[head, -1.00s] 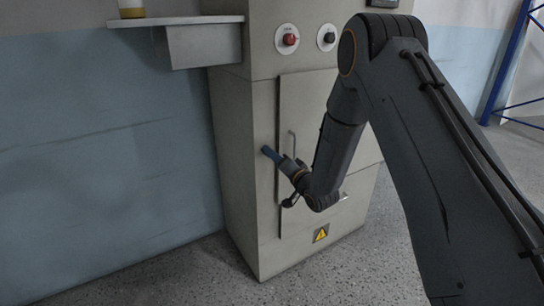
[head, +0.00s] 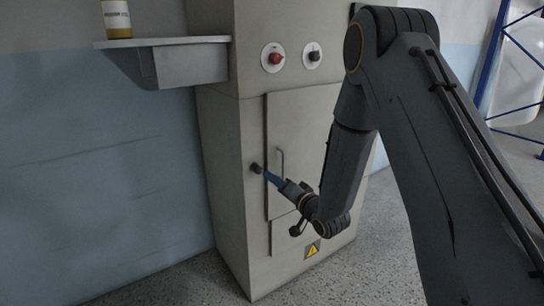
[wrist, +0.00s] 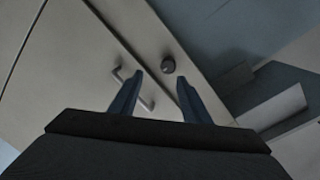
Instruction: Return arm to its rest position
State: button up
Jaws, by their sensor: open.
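My arm reaches in from the right of the head view and bends down toward a grey cabinet (head: 222,180). My gripper (head: 268,175) is in front of the cabinet, near the left edge of its door (head: 300,125). In the wrist view my gripper (wrist: 158,80) has its two blue fingers apart, with nothing between them.
The door handle (head: 281,162) is close to the gripper; it shows in the wrist view (wrist: 128,80). A red knob (head: 275,58) and a black knob (head: 314,54) are above. A shelf (head: 190,65) with a yellow-and-white container (head: 117,18) is at upper left. Floor right of the cabinet looks clear.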

jog(key=s+d+r+n+g+h+p, duration=0.1)
jog(key=s+d+r+g+h+p, duration=0.2)
jog(key=s+d+g+h, duration=0.75)
jog(key=s+d+r+g+p, duration=0.1)
jog(key=s+d, duration=0.1)
jog(key=s, duration=0.7)
jog(key=s+d+r+n+g+y+p, duration=0.1)
jog(key=s+d+r, duration=0.1)
jog(key=s, duration=0.7)
jog(key=s+d+r+n+g+p, duration=0.1)
jog(key=s+d+r+g, duration=0.1)
jog(key=s, duration=0.8)
jog(key=shift+d, duration=0.55)
jog(key=shift+r+y, duration=0.1)
jog(key=shift+y, duration=0.15)
jog(key=shift+c, duration=0.4)
